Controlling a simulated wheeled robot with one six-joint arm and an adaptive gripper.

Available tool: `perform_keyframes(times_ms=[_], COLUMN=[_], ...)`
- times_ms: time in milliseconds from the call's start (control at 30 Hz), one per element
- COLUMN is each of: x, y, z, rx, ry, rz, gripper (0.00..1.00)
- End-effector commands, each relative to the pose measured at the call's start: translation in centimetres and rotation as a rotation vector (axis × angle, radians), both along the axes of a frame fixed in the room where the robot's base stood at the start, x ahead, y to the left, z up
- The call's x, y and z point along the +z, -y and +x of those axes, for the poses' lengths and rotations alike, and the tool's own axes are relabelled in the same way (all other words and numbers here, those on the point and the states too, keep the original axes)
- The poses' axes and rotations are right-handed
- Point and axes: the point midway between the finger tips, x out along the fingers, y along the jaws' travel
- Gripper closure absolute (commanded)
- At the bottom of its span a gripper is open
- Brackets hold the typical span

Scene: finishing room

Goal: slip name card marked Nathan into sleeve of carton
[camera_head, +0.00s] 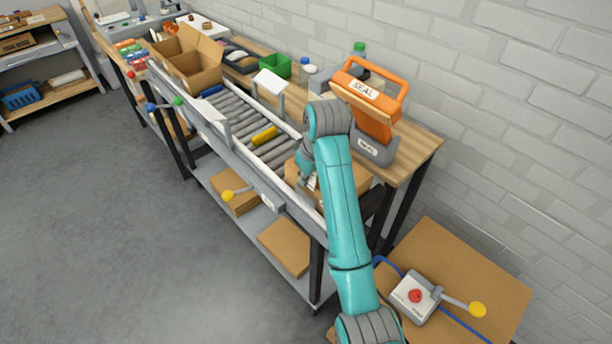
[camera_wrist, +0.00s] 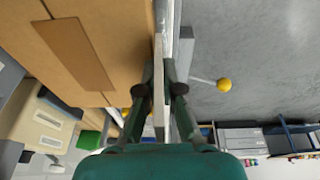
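A closed brown carton (camera_head: 361,182) stands at the near end of the conveyor, partly hidden behind my arm. In the wrist view its face (camera_wrist: 110,25) fills the upper left, with a darker brown strip on it. My gripper (camera_wrist: 158,85) is beside the carton, and its fingers are closed on a thin pale card (camera_wrist: 158,105) seen edge-on. The card stands close along the carton's side; I cannot tell whether it touches. No name can be read on it, and no sleeve can be made out. In the head view my gripper (camera_head: 304,182) is small and partly hidden.
A roller conveyor (camera_head: 245,120) with a yellow roller runs along the bench. An orange-handled SEAL device (camera_head: 372,105) stands right of my arm. An open carton (camera_head: 188,65) sits at the far end. A yellow-knobbed lever (camera_head: 229,195) sticks out in front. The floor at left is clear.

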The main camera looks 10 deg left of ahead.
Motion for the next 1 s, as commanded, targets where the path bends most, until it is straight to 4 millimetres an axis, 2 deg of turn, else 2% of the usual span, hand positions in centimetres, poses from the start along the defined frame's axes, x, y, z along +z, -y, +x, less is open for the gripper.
perform_keyframes(times_ms=[33, 467, 600, 633, 967, 1000], x=[-3.27, -3.31, -3.31, -3.32, -2.91, -2.88], y=[0.36, 0.33, 0.32, 0.33, 0.28, 0.28], z=[-1.13, -1.15, -1.15, -1.15, -0.93, -0.91], rx=[0.001, 0.001, 0.001, 0.001, 0.001, 0.001], ry=[-0.061, -0.062, -0.062, -0.062, -0.053, -0.052], rz=[-0.025, -0.025, -0.025, -0.025, -0.021, -0.02], gripper=[1.0, 1.0, 0.68, 0.65, 0.65, 0.61])
